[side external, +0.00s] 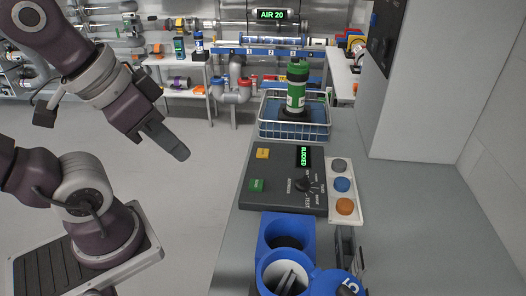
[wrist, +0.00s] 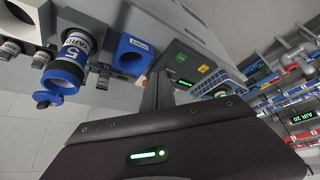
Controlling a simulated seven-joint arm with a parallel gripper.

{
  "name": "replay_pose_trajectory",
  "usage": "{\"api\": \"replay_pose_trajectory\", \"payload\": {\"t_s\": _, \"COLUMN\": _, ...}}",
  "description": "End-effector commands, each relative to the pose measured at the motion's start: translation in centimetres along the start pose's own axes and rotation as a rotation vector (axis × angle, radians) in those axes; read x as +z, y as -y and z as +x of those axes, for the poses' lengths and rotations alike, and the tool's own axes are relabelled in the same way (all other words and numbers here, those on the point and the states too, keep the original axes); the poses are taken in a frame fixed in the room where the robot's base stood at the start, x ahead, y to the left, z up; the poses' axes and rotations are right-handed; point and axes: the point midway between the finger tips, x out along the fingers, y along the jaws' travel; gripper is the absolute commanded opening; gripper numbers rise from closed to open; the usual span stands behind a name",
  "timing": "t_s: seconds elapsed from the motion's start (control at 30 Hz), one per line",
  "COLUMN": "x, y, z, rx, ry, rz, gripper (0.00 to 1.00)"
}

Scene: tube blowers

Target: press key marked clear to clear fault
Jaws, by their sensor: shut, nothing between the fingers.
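A dark grey control box (side external: 284,200) lies on the grey bench in the side view. It has a yellow key (side external: 263,153) and a green key (side external: 257,185) on its left side; their lettering is too small to read surely. A small display (side external: 304,156) reads BLOCKED in green. A black rotary knob (side external: 304,185) sits below it. The green key also shows in the wrist view (wrist: 205,68). My gripper (side external: 181,153) is shut and empty, in the air left of the box and apart from it. Its fingers (wrist: 159,91) also show in the wrist view.
A white strip with grey, blue and orange round buttons (side external: 344,206) borders the box. A blue tube station (side external: 287,226) stands in front. A wire basket (side external: 294,131) holding a green-and-white canister (side external: 297,88) stands behind. A grey cabinet (side external: 424,80) rises at right.

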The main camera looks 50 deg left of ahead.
Motion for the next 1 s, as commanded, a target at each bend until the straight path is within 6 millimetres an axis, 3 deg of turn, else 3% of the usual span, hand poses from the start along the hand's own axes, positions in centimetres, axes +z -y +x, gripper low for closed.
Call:
{"api": "replay_pose_trajectory", "payload": {"t_s": 0.23, "x": -0.4, "y": 0.3, "z": 0.2, "rx": -0.016, "ry": 0.000, "rz": -0.010, "gripper": 0.00}}
{"api": "replay_pose_trajectory", "payload": {"t_s": 0.37, "x": -3.3, "y": 2.1, "z": 1.9, "rx": -0.106, "ry": -0.004, "rz": -0.065, "gripper": 0.00}}
{"api": "replay_pose_trajectory", "payload": {"t_s": 0.57, "x": -10.0, "y": 6.9, "z": 7.5, "rx": -0.242, "ry": -0.033, "rz": -0.182, "gripper": 0.00}}
{"api": "replay_pose_trajectory", "payload": {"t_s": 0.7, "x": -13.7, "y": 10.1, "z": 12.5, "rx": -0.238, "ry": -0.063, "rz": -0.266, "gripper": 0.00}}
{"api": "replay_pose_trajectory", "payload": {"t_s": 0.9, "x": -17.3, "y": 14.2, "z": 20.3, "rx": -0.095, "ry": -0.138, "rz": -0.456, "gripper": 0.00}}
{"api": "replay_pose_trajectory", "payload": {"t_s": 1.0, "x": -18.6, "y": 15.7, "z": 23.3, "rx": 0.012, "ry": -0.193, "rz": -0.576, "gripper": 0.00}}
